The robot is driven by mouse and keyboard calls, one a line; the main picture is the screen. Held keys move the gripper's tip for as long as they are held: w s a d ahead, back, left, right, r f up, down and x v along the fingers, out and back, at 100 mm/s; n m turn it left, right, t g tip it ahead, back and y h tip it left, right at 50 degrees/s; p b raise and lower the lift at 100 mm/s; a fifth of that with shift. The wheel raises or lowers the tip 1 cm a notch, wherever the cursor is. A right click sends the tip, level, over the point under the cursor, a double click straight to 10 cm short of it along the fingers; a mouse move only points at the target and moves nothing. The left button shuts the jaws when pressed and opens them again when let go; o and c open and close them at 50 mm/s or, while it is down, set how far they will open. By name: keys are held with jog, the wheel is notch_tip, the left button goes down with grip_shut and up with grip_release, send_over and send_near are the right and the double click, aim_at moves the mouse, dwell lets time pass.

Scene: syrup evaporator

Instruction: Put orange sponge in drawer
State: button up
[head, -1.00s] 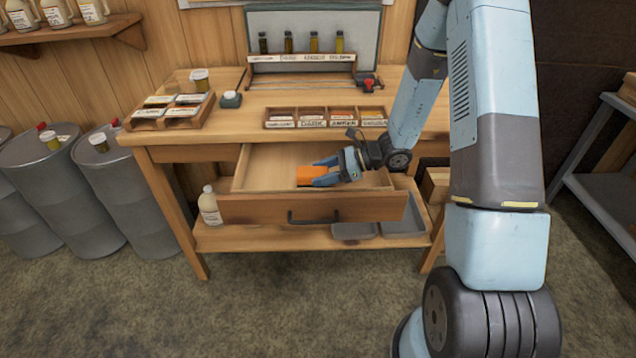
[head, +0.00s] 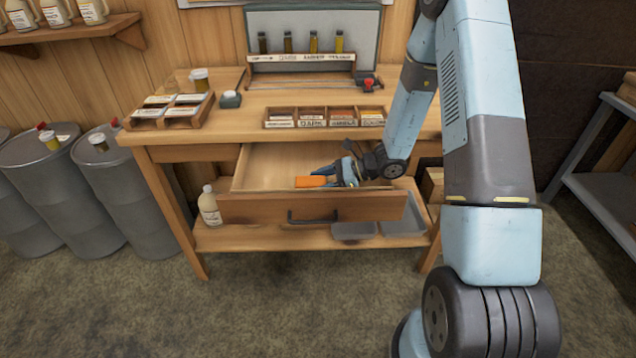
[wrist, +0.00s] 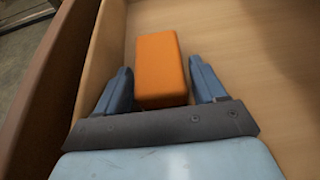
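The orange sponge (head: 311,181) lies inside the pulled-out wooden drawer (head: 290,209), near the middle of its front part. In the wrist view the orange sponge (wrist: 160,66) rests on the drawer floor. My gripper (wrist: 161,82) is open, with one finger on each side of the sponge's near end and a visible gap on both sides. In the head view my gripper (head: 325,175) reaches into the drawer from the right. The sponge's right end is partly hidden by the fingers.
The workbench top (head: 240,118) above the drawer holds a labelled sorting tray (head: 325,118) and a sample box (head: 172,112). A jug (head: 209,208) stands on the lower shelf at left, with grey pans (head: 403,222) at right. The drawer's left half is empty.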

jog(key=shift+v, duration=3.75)
